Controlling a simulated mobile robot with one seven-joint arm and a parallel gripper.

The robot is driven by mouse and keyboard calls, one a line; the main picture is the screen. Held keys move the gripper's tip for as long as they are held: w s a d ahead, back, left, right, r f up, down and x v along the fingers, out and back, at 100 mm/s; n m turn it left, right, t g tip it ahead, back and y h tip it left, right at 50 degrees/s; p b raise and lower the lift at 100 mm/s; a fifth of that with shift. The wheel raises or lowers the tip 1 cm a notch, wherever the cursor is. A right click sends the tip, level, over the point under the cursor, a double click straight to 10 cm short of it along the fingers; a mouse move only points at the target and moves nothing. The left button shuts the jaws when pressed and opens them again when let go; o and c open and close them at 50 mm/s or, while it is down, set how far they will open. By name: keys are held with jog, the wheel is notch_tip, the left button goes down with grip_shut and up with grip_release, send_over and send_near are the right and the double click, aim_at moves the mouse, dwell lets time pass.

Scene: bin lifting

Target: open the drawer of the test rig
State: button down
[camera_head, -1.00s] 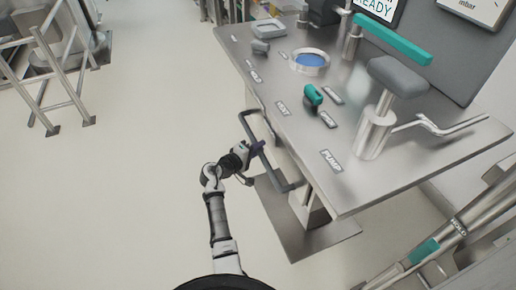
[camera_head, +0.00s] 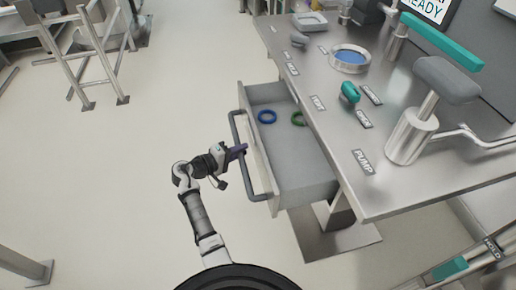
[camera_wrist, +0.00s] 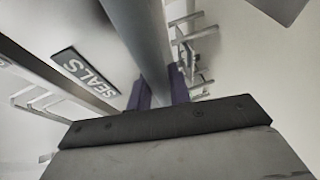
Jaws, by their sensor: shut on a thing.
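The drawer (camera_head: 300,166) of the test rig (camera_head: 398,181) stands pulled out under the steel top in the head view. A blue ring (camera_head: 267,116) and a green ring (camera_head: 298,119) lie inside it. Its long grey bar handle (camera_head: 247,170) runs along the front. My gripper (camera_head: 238,151) is shut on the handle near its middle. In the wrist view the handle (camera_wrist: 142,38) passes between the purple fingers (camera_wrist: 160,90). The drawer front there carries a label reading SEALS (camera_wrist: 85,70).
The rig's top carries a blue-centred round dish (camera_head: 350,58), a teal knob (camera_head: 350,93) and a pump lever with a grey pad (camera_head: 447,80). Metal railings (camera_head: 97,55) stand at the upper left. The floor left of the drawer is clear.

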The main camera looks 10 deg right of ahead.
jog(key=shift+a, duration=2.15)
jog(key=c, duration=1.3)
grip_release()
jog(key=shift+s, duration=0.1)
jog(key=b+v, duration=0.1)
jog(key=v, duration=1.2)
jog(key=shift+a+r, duration=0.2)
jog(key=shift+a, duration=0.15)
jog(key=shift+s, duration=0.1)
